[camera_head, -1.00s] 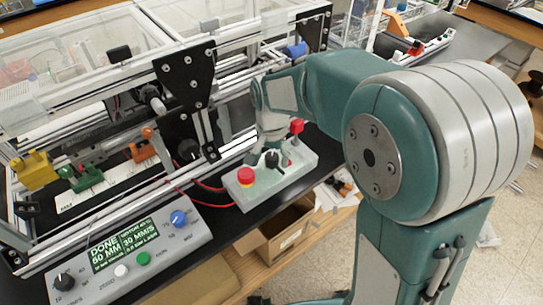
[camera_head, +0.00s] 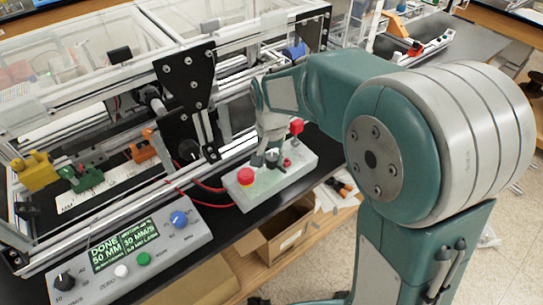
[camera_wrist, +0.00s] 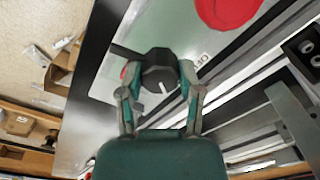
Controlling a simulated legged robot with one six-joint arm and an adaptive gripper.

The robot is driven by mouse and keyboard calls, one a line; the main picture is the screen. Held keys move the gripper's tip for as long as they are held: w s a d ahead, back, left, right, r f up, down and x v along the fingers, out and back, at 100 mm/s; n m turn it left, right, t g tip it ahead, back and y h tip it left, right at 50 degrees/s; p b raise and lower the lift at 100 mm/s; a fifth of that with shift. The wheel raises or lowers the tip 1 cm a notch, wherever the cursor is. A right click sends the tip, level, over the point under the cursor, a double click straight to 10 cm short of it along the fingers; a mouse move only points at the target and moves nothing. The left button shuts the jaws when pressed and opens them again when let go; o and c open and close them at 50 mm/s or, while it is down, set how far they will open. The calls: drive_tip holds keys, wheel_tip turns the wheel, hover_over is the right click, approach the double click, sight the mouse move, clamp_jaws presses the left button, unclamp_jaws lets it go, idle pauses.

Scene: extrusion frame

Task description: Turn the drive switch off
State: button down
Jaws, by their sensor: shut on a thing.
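The drive switch is a black rotary knob with a white pointer line (camera_wrist: 158,72) on a pale grey-green box (camera_head: 246,195). In the wrist view, the lettering "OFF" shows on the box just right of the knob, and the pointer line is on the knob's lower right side. My gripper (camera_wrist: 157,84) is shut on the knob, one finger on each side. In the head view my gripper (camera_head: 269,157) reaches down onto the middle of the box, and its fingers hide much of the knob.
A control panel (camera_head: 95,285) reads "DONE". The extrusion frame (camera_head: 229,150) runs close behind; an open cardboard box (camera_head: 285,233) is below.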

drive_tip(key=n, duration=0.4)
drive_tip(key=shift+s+d+f, duration=0.1)
drive_tip(key=shift+s+f, duration=0.05)
drive_tip(key=shift+f, duration=0.15)
drive_tip(key=n, duration=0.8)
drive_tip(key=shift+d, duration=0.1)
drive_tip(key=shift+n, duration=2.1)
drive_tip(key=shift+c, duration=1.3)
unclamp_jaws()
drive_tip(key=shift+w, duration=0.2)
drive_tip(key=shift+r, duration=0.1)
